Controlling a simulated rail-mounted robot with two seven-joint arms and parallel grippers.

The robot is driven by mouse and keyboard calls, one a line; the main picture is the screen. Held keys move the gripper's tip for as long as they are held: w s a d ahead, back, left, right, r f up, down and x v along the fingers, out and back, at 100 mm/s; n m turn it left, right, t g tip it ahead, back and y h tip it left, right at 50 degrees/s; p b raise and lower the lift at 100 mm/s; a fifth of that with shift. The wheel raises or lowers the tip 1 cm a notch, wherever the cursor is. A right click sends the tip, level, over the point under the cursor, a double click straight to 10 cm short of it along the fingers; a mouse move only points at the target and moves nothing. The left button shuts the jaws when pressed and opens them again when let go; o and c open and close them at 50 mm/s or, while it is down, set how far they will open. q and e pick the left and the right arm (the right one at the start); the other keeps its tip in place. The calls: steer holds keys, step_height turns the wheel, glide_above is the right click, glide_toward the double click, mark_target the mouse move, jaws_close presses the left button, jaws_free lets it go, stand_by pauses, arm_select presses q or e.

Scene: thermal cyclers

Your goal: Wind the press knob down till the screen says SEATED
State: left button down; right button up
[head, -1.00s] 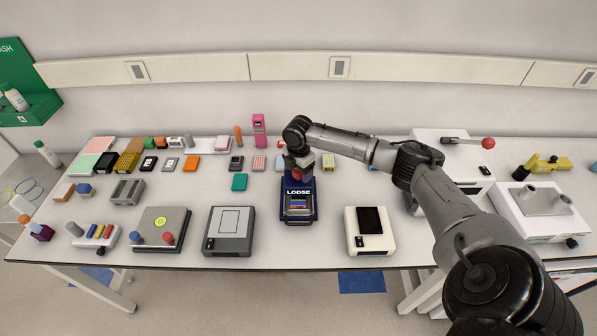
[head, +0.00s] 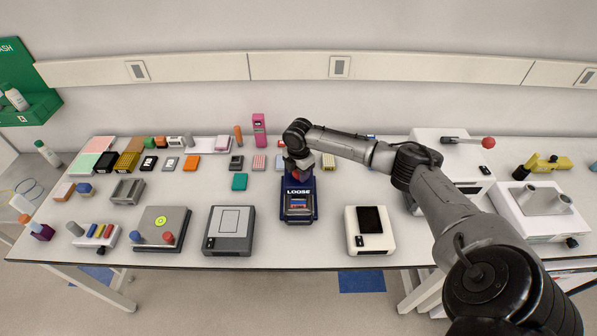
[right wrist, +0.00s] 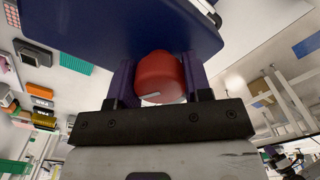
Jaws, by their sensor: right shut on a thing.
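The blue press (head: 299,207) stands at the middle of the table's front half, and its screen (head: 298,192) reads LOOSE. Its red knob (right wrist: 161,77) sits between the two fingers of my right gripper (right wrist: 163,82) in the right wrist view, with a pale mark on its side. The gripper is shut on the knob, over the top of the press. In the head view the wrist largely hides the knob. My left gripper is not in view.
A grey device (head: 229,231) stands left of the press and a white device (head: 370,231) stands right of it. Several small blocks and racks cover the left and back of the table. White machines (head: 545,212) stand at the right.

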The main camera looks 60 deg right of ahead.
steer(key=shift+r+p, duration=0.2)
steer(key=shift+p, duration=0.25)
steer(key=m+p, duration=0.2)
steer(key=shift+r+p, duration=0.1)
steer(key=shift+p, duration=0.25)
steer(key=m+p, duration=0.2)
steer(key=shift+m, duration=0.3)
steer(key=shift+m+p, duration=0.6)
steer(key=shift+p, duration=0.2)
steer(key=shift+f, duration=0.2)
steer(key=o, duration=0.9)
